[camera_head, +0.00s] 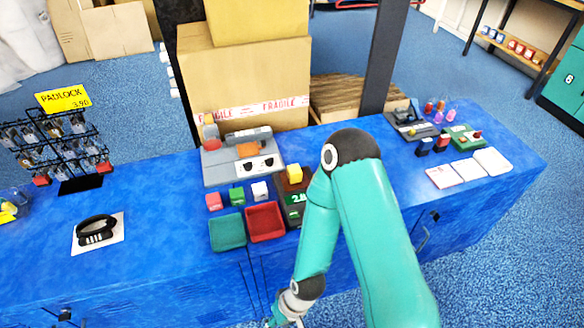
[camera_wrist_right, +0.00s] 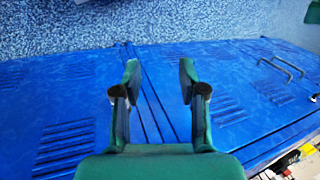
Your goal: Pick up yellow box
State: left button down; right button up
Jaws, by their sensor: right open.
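A small yellow box (camera_head: 294,174) sits at the back of a dark device with a green display (camera_head: 295,200), near the middle of the blue counter. My right arm's elbow stands just right of it, and the forearm hides part of the device. My right gripper (camera_wrist_right: 160,76) is open and empty, pointing at the blue cabinet front. In the head view only part of this gripper (camera_head: 281,318) shows at the bottom edge, low in front of the counter and well away from the yellow box. My left gripper is out of view.
Red, green and white cubes (camera_head: 236,195) lie left of the yellow box. A green tray (camera_head: 227,246) and a red tray (camera_head: 279,235) are in front. A grey machine (camera_head: 215,174) stands behind.

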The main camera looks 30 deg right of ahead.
jog(key=shift+w+a, duration=0.15)
jog(key=shift+w, duration=0.05)
jog(key=shift+o, duration=0.3)
